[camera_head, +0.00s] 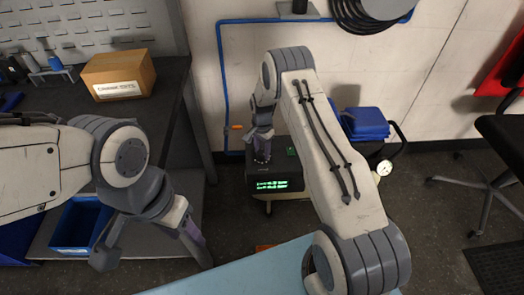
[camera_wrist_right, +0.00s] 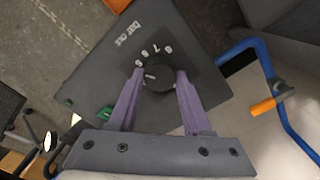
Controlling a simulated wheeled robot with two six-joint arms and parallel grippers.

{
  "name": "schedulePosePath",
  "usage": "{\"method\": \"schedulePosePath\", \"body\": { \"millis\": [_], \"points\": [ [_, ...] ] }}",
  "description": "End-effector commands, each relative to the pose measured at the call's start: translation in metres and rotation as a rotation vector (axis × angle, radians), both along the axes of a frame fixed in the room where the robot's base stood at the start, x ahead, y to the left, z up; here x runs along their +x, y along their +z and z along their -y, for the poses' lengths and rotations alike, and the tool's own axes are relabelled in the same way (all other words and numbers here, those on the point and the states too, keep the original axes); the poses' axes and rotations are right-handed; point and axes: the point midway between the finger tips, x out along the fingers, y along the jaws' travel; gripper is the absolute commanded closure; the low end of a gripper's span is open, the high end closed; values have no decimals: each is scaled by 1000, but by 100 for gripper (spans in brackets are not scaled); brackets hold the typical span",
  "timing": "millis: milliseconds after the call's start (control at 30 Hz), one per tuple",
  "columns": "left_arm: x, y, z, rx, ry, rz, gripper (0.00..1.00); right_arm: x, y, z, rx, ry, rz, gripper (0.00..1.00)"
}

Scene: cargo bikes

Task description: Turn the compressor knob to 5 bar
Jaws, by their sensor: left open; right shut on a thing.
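The dark compressor box (camera_head: 262,183) stands low by the wall with a lit green display (camera_head: 272,184) on its front. In the right wrist view, its round black knob (camera_wrist_right: 158,78) sits on a top panel marked "bar out" and a scale of white digits. A pale mark on the knob points to the left in that view; I cannot tell which digit it meets. My right gripper (camera_wrist_right: 160,72) is shut on the knob, one purple finger on each side; in the head view its fingertips are largely hidden. My left gripper (camera_head: 152,262) is open and empty, away from the compressor.
A blue air pipe (camera_head: 221,90) with an orange valve handle (camera_head: 235,127) runs along the wall beside the compressor. A dark workbench (camera_head: 150,110) with a cardboard box (camera_head: 118,74) stands at left. A light blue surface (camera_head: 240,272) lies in front. A black chair (camera_head: 500,140) stands at right.

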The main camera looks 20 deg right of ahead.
Motion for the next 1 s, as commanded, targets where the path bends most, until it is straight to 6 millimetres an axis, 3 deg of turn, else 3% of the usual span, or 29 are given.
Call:
{"method": "schedulePosePath", "body": {
  "millis": [667,700,767,1000],
  "points": [
    [0,0,0,0,0,0,50,0,1,-1,1,-65,0,100],
    [0,0,0,0,0,0,50,0,1,-1,1,-64,0,43],
    [0,0,0,0,0,0,50,0,1,-1,1,-64,0,21],
    [0,-1,0,0,0,0,50,0,0,0,0,-64,0,21]
  ]
}}
